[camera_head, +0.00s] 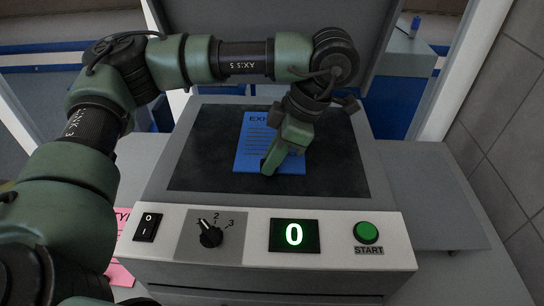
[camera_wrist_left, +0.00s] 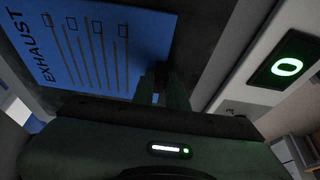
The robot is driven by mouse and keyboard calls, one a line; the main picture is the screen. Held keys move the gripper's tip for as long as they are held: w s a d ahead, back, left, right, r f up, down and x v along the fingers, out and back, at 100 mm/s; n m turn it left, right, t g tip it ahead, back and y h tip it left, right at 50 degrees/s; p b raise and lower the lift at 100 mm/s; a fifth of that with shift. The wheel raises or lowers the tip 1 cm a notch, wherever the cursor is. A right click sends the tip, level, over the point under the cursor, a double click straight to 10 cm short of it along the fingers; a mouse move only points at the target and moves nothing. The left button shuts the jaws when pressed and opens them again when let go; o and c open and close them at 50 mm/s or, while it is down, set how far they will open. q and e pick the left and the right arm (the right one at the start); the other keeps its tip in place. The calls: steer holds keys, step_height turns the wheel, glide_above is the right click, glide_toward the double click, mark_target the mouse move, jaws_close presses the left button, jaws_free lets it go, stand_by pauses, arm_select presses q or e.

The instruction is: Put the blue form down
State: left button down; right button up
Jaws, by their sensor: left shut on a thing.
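The blue form (camera_head: 250,148), a sheet headed "EXH…" in the head view, lies flat or nearly flat over the dark glass bed (camera_head: 205,165) of the grey machine. My left gripper (camera_head: 268,170) is shut on the form's near edge and covers part of its right side. In the left wrist view the form (camera_wrist_left: 110,50) reads "EXHAUST" with several check boxes and lines, and the gripper fingers (camera_wrist_left: 163,88) meet its edge. I cannot tell whether the form fully touches the glass. My right gripper is in neither view.
The machine's lid (camera_head: 280,45) stands open behind the bed. Its front panel has a power switch (camera_head: 147,227), a knob (camera_head: 210,235), a display reading 0 (camera_head: 294,235) and a green START button (camera_head: 366,232). A pink sheet (camera_head: 121,273) lies at the lower left, partly hidden by my arm.

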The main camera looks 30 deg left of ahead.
arm_select(q)
steer(key=shift+s, duration=0.1)
steer(key=shift+f, duration=0.2)
steer(key=c, duration=1.4)
jaws_free()
steer(key=shift+r, duration=0.1)
steer(key=shift+c, duration=0.2)
steer(key=b+v, duration=0.1)
steer(key=v, duration=1.1)
steer(key=shift+r, duration=0.2)
